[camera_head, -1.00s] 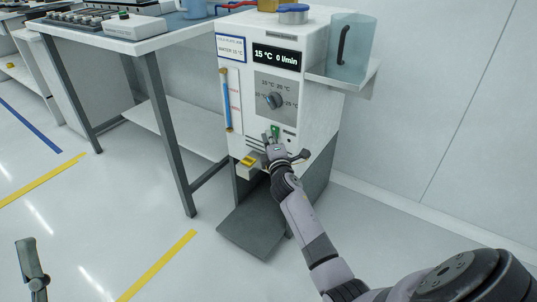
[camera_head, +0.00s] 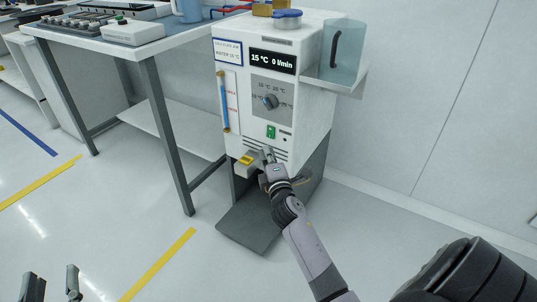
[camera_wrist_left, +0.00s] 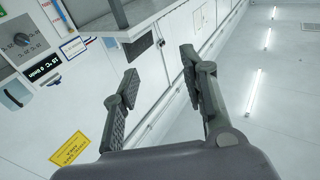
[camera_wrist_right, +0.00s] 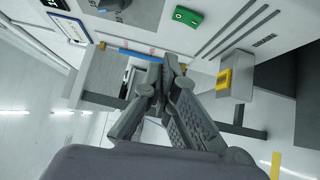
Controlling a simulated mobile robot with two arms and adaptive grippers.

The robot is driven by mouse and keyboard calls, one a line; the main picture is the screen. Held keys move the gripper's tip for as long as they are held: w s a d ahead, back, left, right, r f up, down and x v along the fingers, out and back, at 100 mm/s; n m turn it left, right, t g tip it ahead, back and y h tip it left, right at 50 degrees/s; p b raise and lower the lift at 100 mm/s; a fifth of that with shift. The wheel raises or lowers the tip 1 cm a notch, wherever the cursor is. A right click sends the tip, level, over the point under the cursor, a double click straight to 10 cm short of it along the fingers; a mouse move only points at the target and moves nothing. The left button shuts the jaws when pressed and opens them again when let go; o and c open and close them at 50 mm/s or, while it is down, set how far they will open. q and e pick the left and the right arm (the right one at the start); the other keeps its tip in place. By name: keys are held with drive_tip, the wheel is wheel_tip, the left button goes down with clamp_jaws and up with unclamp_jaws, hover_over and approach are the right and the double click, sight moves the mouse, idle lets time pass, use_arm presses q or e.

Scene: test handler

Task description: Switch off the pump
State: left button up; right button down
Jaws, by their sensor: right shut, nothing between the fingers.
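The pump unit is a white cabinet (camera_head: 236,128) with a display (camera_head: 272,62) reading 15 °C and 0 l/min. A grey panel carries a dial knob (camera_head: 270,101). Below it is a small green switch (camera_head: 271,132), which also shows in the right wrist view (camera_wrist_right: 187,16). My right gripper (camera_head: 267,153) is shut and empty, in front of the vent slots just below the green switch. In the right wrist view its fingertips (camera_wrist_right: 163,68) are together, apart from the switch. My left gripper (camera_head: 52,279) is open and empty, low at the left, far from the cabinet.
A yellow-topped block (camera_head: 247,159) juts out at the cabinet's lower left. A clear jug (camera_head: 342,52) stands on a side shelf. The floor in front is clear.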

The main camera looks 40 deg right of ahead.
use_arm(q)
drive_tip(key=shift+a+f+g+y, duration=0.1)
drive_tip(key=shift+f+g+y, duration=0.25)
drive_tip(key=shift+f, duration=0.6)
use_arm(e)
drive_tip(key=shift+v, duration=0.85)
drive_tip(key=shift+a+r, duration=0.1)
